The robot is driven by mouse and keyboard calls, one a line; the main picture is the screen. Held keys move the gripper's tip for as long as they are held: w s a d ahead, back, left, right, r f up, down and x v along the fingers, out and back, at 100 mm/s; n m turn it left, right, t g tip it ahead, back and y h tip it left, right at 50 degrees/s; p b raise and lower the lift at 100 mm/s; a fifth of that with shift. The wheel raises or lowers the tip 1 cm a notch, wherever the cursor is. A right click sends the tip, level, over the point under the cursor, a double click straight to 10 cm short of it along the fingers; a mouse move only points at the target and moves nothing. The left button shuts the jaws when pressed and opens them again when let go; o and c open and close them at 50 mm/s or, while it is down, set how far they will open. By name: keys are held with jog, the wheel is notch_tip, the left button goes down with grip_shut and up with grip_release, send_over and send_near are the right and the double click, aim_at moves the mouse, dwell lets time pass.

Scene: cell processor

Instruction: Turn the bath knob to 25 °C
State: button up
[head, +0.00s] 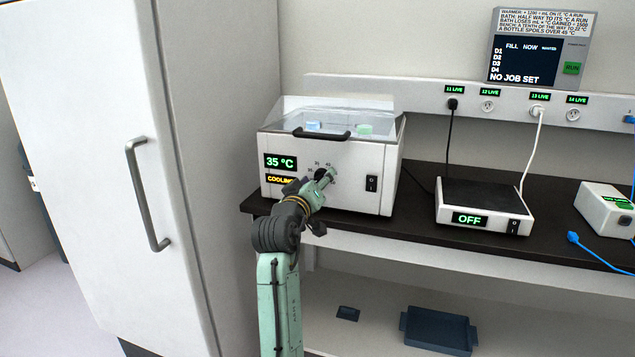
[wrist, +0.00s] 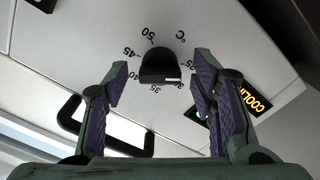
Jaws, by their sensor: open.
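The water bath (head: 345,200) is a white box on the dark bench with a clear lid. Its display (head: 281,161) reads 35 °C, with COOLING in amber below. The black bath knob (wrist: 160,66) sits on the front panel inside a printed temperature scale; a small white mark shows on its edge, by the lower numbers. I cannot tell exactly which number it marks. My gripper (wrist: 161,78) is open, its purple-padded fingers on either side of the knob with gaps visible. In the head view my gripper (head: 327,178) is at the panel and covers much of the knob.
A black rocker switch (head: 371,183) is right of the knob. A black lid handle (head: 321,134) projects above. A plate reading OFF (head: 484,207) stands to the right, with cables behind. A tall white cabinet (head: 100,150) with a grey handle is close on the left.

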jog(key=v, duration=1.2)
jog(key=shift+c, duration=0.4)
dwell(1.6)
